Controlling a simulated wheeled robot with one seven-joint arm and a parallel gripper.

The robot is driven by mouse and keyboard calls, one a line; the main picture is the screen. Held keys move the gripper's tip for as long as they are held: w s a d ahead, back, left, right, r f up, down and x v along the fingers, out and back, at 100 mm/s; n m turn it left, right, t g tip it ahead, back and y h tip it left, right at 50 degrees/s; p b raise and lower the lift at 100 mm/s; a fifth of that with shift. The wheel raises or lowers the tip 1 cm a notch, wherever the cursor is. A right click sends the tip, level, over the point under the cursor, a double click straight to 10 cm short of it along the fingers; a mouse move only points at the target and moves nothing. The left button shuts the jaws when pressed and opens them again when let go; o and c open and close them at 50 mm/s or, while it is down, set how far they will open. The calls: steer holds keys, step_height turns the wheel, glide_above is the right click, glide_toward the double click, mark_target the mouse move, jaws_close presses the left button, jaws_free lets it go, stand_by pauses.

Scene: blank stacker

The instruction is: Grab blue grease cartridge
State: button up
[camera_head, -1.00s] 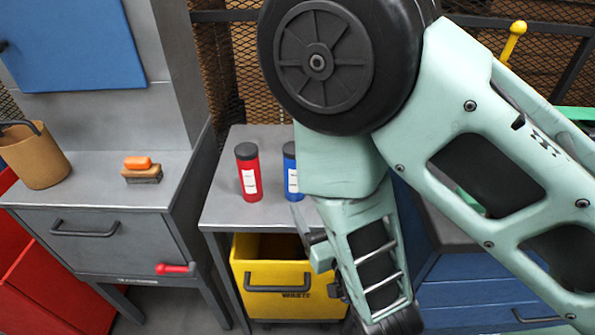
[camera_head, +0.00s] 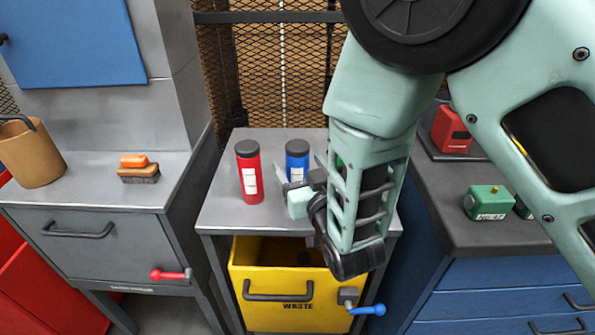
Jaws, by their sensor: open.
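The blue grease cartridge (camera_head: 297,158) has a dark cap and a white label and stands upright on the grey middle table (camera_head: 225,212). My gripper (camera_head: 299,174) is open, low in front of the cartridge, with its fingers overlapping the cartridge's lower part in the picture. I cannot tell whether the fingers touch it. A red cartridge (camera_head: 250,177) with a dark cap stands upright to the left of the blue one. My arm covers the table's right part, and a bit of something green (camera_head: 338,162) shows behind it.
A yellow waste bin (camera_head: 240,258) sits under the table. On the left bench are a brown bucket (camera_head: 30,158) and a brush (camera_head: 139,175) with an orange block. On the right bench are a red container (camera_head: 452,132) and a green box (camera_head: 487,202). Mesh stands behind the table.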

steer(key=p+x, duration=0.1)
steer(key=x, duration=0.4)
steer(key=shift+d, duration=0.15)
steer(key=c, duration=1.2)
steer(key=shift+r, duration=0.1)
steer(key=shift+c, duration=0.8)
steer(key=shift+r, duration=0.1)
